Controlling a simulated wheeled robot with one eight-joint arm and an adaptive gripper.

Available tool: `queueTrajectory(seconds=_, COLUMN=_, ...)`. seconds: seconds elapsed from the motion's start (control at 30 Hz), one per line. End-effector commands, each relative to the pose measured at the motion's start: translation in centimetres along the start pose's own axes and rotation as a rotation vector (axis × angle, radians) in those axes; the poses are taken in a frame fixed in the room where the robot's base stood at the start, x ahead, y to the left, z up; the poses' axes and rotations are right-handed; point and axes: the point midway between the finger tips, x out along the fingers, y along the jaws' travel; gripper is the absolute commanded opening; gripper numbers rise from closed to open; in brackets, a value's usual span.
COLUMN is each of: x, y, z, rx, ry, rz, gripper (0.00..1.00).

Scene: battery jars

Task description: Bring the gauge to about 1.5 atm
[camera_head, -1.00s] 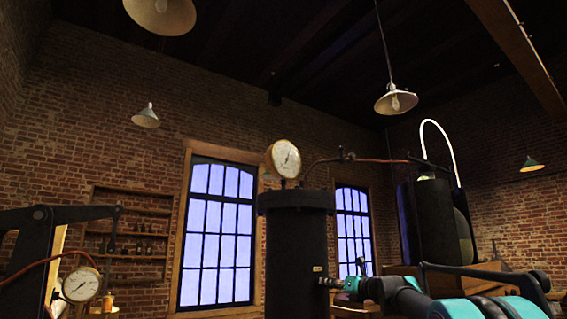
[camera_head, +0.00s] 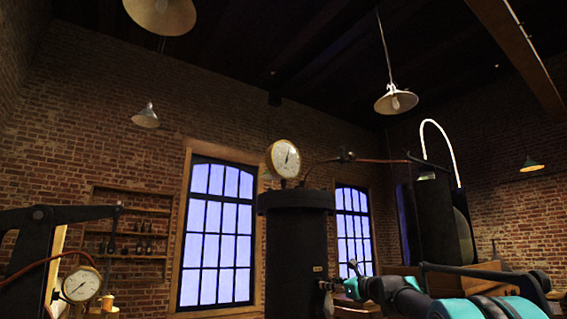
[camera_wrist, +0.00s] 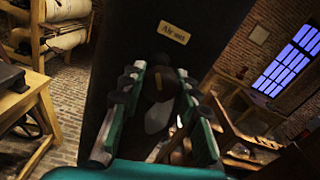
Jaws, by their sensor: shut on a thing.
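A round white gauge with a brass rim (camera_head: 284,158) sits on top of a tall black cylinder (camera_head: 296,245). Its dark needle points roughly upward; the scale is too small to read. My gripper (camera_head: 338,286) is at the cylinder's lower right side. In the wrist view my gripper (camera_wrist: 158,92) is shut on a dark valve knob (camera_wrist: 157,84), with one finger on each side of it. A tan label (camera_wrist: 173,32), seemingly reading "Air out", is on the cylinder above the knob. The fingers partly hide the knob.
A second gauge (camera_head: 81,284) stands at lower left beside a black lever frame (camera_head: 36,250). A copper pipe (camera_head: 375,160) runs right from the cylinder top to a black apparatus (camera_head: 440,225). Wooden furniture (camera_wrist: 235,125) stands at right in the wrist view.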

Motion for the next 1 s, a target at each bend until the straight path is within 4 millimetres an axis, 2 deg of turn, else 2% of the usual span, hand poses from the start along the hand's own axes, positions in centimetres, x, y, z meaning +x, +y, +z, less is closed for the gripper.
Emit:
queueTrajectory(seconds=0.47, x=-0.02, y=0.0, z=-0.02, rx=0.042, ry=0.0, rz=0.0, gripper=0.04)
queueTrajectory(seconds=0.8, x=-0.02, y=0.0, z=-0.03, rx=0.456, ry=0.0, rz=0.0, gripper=0.04)
queueTrajectory(seconds=1.0, x=-0.02, y=0.0, z=-0.03, rx=0.605, ry=0.0, rz=0.0, gripper=0.04)
